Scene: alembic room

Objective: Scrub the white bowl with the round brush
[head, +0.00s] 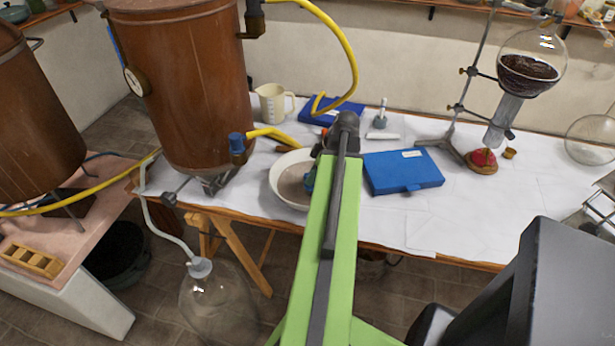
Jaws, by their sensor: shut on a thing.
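The white bowl (287,188) stands upright on the white-covered table, left of my green and grey arm. Its inside looks greyish, and my arm hides its right side. My gripper (310,180) is low at the bowl's right inner side and mostly hidden behind my arm. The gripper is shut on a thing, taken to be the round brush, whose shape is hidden. I cannot see whether it touches the bowl.
A blue case (402,172) lies right of the bowl. A copper vessel (194,85) stands on the left, with a yellow hose (275,134) near the bowl. A measuring jug (272,103) and a small white-handled item (381,115) stand behind. A flask stand (460,105) is at the right.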

